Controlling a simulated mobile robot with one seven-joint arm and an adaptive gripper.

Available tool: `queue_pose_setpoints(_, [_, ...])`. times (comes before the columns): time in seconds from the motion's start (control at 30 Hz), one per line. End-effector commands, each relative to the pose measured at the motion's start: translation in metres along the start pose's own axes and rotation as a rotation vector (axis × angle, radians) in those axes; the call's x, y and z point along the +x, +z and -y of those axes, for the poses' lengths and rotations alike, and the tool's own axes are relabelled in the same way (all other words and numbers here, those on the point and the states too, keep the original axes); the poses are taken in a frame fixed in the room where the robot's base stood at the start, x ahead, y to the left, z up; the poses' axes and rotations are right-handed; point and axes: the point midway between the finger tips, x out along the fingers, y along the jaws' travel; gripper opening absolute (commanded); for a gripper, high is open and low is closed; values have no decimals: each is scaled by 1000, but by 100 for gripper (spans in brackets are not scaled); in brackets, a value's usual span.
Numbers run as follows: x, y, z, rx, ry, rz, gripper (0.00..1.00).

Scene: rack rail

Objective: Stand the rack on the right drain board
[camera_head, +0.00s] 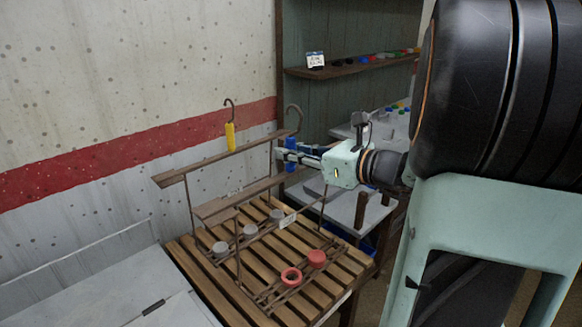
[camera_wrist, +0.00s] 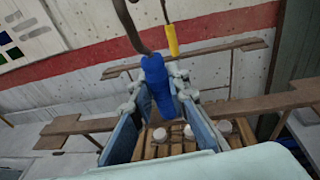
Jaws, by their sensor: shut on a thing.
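A brown rack (camera_head: 222,160) with two long rails and thin legs is over a slatted wooden board (camera_head: 335,260) in the head view. Its rails also show in the wrist view (camera_wrist: 255,104). I cannot tell whether its feet touch the slats. My gripper (camera_head: 290,156) comes in from the right and is shut on a blue handle (camera_wrist: 158,82) with a dark hook curving up from it. The handle is upright between the fingertips, beside the rails. A yellow-handled hook (camera_head: 230,136) is at the back rail. Which surface is the right drain board is not clear.
A grey table (camera_head: 350,207) stands behind at right. A wall shelf (camera_head: 350,67) holds small coloured things. The spotted wall (camera_head: 130,80) is close behind the rack.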

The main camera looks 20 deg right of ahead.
Motion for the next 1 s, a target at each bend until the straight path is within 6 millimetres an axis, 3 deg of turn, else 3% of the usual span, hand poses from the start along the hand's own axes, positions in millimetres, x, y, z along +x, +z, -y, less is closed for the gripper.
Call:
queue_pose_setpoints(0.27, [4, -33, -4, -1, -4, 3, 0])
queue_pose_setpoints(0.7, [4, -37, -5, 0, -4, 3, 0])
queue_pose_setpoints(0.73, [4, -39, -5, 1, -4, 0, 16])
queue_pose_setpoints(0.8, [4, -38, -5, 1, -4, 0, 24])
queue_pose_setpoints(0.9, [4, -38, -5, 1, -4, -1, 32])
queue_pose_setpoints(1.0, [4, -38, -5, 1, -4, -1, 32])
